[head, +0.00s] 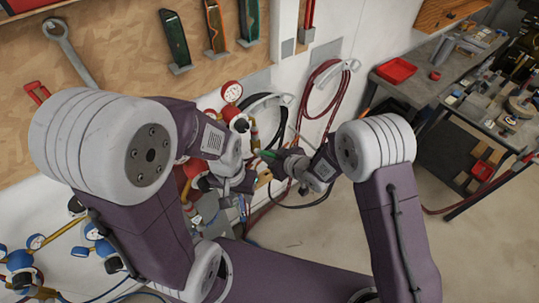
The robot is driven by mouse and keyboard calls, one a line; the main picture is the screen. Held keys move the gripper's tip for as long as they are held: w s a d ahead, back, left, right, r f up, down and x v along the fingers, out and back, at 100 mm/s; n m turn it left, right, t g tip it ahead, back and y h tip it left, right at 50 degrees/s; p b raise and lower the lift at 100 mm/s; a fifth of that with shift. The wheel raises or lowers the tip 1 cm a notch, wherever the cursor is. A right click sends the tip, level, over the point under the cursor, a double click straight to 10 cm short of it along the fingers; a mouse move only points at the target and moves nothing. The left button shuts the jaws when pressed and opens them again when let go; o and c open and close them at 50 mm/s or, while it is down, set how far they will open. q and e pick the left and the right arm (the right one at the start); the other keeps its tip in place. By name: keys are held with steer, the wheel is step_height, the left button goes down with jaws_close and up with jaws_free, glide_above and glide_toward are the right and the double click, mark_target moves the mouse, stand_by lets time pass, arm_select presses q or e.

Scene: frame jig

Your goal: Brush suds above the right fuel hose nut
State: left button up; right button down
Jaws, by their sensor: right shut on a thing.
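My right gripper (281,161) is shut on a slim tool with a green part (265,154), which points left toward the red regulator (239,123). The tool looks like the brush, but its tip is too small to make out. A brass-coloured fitting (254,134) hangs below this regulator, close to the green part. I cannot tell whether they touch, or which piece is the hose nut. No suds can be made out. My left gripper (243,186) is lower, left of the right one. Its fingers are too small and dark to read.
A round gauge (232,91) tops the red regulator. Red hose (318,83) and black hose hang on the white wall. Blue regulators (20,260) stand at lower left. A workbench (440,85) with a red tray (396,70) is at right.

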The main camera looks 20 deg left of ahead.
steer(key=shift+s+d+r, duration=0.15)
steer(key=shift+s+d, duration=0.05)
steer(key=shift+s, duration=0.05)
steer(key=shift+w+a, duration=0.15)
steer(key=shift+a, duration=0.2)
steer(key=shift+w, duration=0.1)
steer(key=shift+w+a, duration=0.1)
steer(key=shift+a, duration=0.2)
